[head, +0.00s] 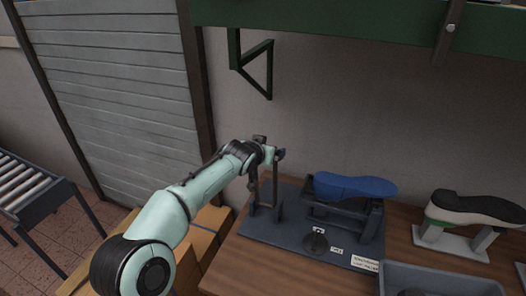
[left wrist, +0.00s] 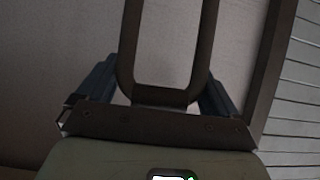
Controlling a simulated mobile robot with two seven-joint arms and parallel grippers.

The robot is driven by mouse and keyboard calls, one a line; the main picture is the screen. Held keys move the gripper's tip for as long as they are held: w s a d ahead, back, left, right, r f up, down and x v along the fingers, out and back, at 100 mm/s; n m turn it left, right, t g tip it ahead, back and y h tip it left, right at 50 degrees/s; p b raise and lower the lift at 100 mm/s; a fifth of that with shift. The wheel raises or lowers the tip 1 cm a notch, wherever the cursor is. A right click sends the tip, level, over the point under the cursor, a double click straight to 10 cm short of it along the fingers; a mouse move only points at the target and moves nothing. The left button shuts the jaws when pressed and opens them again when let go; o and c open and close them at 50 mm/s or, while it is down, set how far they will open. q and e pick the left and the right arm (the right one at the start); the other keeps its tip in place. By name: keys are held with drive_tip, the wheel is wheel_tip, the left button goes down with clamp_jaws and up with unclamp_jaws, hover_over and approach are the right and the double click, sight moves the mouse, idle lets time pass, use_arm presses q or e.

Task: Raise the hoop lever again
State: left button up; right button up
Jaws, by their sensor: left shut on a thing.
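The dark hoop lever (head: 275,184) stands about upright at the left end of a dark base plate (head: 262,228) on the bench. My left gripper (head: 268,153) is at the top of the hoop and shut on it. In the left wrist view the hoop's crossbar (left wrist: 165,96) lies between the two fingers of the left gripper (left wrist: 160,92), and its side bars run up out of the frame. A blue shoe last (head: 352,186) lies sole up on a dark stand to the right of the lever. My right gripper is not in view.
A black and white shoe (head: 476,208) rests on a grey stand at the right. A grey bin (head: 440,279) is at the front right. A green beam (head: 350,27) with a black bracket (head: 268,68) hangs above. Cardboard boxes (head: 208,225) stand left of the bench.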

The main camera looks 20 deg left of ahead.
use_arm(q)
drive_tip(key=shift+w+d+f, duration=0.1)
drive_tip(key=shift+w+f, duration=0.05)
drive_tip(key=shift+w, duration=0.9)
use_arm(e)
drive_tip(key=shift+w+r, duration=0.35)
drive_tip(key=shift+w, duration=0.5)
use_arm(q)
drive_tip(key=o, duration=1.1)
drive_tip(key=shift+o, duration=0.2)
drive_tip(key=shift+w, duration=0.15)
drive_tip(key=b+v, duration=0.3)
drive_tip(key=v, duration=1)
drive_tip(key=shift+s, duration=0.25)
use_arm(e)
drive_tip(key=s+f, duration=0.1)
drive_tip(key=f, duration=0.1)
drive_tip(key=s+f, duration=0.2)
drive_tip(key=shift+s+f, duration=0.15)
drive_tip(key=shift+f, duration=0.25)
